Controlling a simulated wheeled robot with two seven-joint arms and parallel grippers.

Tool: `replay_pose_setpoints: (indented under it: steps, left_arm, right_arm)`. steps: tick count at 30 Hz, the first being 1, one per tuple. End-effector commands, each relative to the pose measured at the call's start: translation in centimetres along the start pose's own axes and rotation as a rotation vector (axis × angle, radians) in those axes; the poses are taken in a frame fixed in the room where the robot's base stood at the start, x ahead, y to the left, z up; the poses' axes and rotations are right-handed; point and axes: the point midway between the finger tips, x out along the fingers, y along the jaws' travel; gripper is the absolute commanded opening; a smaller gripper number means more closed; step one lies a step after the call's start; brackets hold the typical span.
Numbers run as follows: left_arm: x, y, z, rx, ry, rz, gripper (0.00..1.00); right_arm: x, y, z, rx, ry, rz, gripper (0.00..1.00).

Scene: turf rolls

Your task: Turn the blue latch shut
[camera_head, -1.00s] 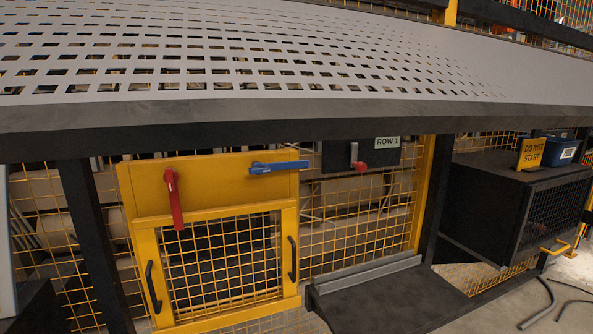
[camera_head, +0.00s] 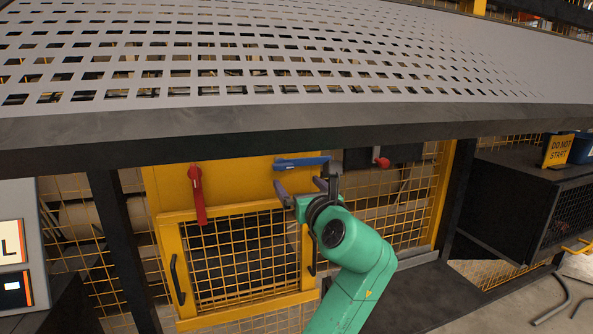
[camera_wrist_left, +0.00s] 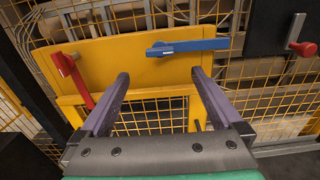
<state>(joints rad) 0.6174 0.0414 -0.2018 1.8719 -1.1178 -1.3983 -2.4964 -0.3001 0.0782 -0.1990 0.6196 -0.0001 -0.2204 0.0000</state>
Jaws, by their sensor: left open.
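The blue latch (camera_head: 301,162) is a flat lever at the top right of the yellow guard panel (camera_head: 240,184). It lies nearly level, its free end reaching right past the panel's edge. It also shows in the left wrist view (camera_wrist_left: 188,47). My left gripper (camera_head: 303,187) is open and empty, just below the latch in the head view. In the left wrist view its two fingers (camera_wrist_left: 162,76) point toward the panel, with the latch beyond and above the tips, apart from them. My right gripper is not in view.
A red lever (camera_head: 197,194) hangs down at the panel's left; a red knob (camera_head: 382,162) is to the right. The perforated table's edge (camera_head: 300,125) overhangs above. A mesh door with black handles (camera_head: 178,279) is below. A dark cabinet (camera_head: 505,205) stands right.

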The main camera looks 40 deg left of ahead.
Motion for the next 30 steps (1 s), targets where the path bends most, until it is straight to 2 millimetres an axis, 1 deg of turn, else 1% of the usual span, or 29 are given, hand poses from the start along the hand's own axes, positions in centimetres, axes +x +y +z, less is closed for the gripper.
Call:
replay_pose_setpoints:
  steps: [1,6,9,12,16,22,23,24,26,27,29,30]
  left_arm:
    - [1.3,0.0,0.2,0.003,0.001,0.003,1.00]
    - [6.0,0.0,0.2,0.002,0.000,0.002,1.00]
    - [8.4,0.0,0.1,0.001,0.002,0.000,1.00]
    - [10.0,-0.1,0.1,0.001,0.001,0.000,1.00]
    - [10.8,-0.1,0.0,0.000,0.001,-0.003,1.00]
    - [10.8,-0.1,-0.1,-0.001,0.001,-0.003,1.00]
    - [10.8,-0.1,-0.1,-0.001,0.001,-0.003,0.92]
    - [10.8,-0.1,-0.1,-0.001,0.001,-0.003,0.77]
    - [10.8,-0.1,-0.1,-0.001,0.001,-0.003,0.54]
    - [10.8,-0.1,-0.1,-0.001,0.001,-0.003,0.39]
    - [10.8,-0.1,-0.1,-0.001,0.001,-0.003,0.16]
    - [10.8,-0.1,-0.1,-0.001,0.001,-0.003,0.01]
  right_arm:
    - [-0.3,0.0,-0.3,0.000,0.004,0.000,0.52]
    - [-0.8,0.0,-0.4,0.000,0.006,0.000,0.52]
    - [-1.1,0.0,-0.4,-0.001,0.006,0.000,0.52]
    - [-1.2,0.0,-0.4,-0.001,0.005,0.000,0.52]
    - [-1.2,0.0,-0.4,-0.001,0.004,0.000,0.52]
    - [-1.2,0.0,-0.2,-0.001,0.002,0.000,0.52]
    - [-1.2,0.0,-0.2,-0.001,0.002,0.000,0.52]
    - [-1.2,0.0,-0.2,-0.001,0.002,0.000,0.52]
    - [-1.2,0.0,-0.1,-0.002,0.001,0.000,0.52]
    - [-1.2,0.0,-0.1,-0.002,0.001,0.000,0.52]
    - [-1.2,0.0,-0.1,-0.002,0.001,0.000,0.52]
    - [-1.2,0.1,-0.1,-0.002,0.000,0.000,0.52]
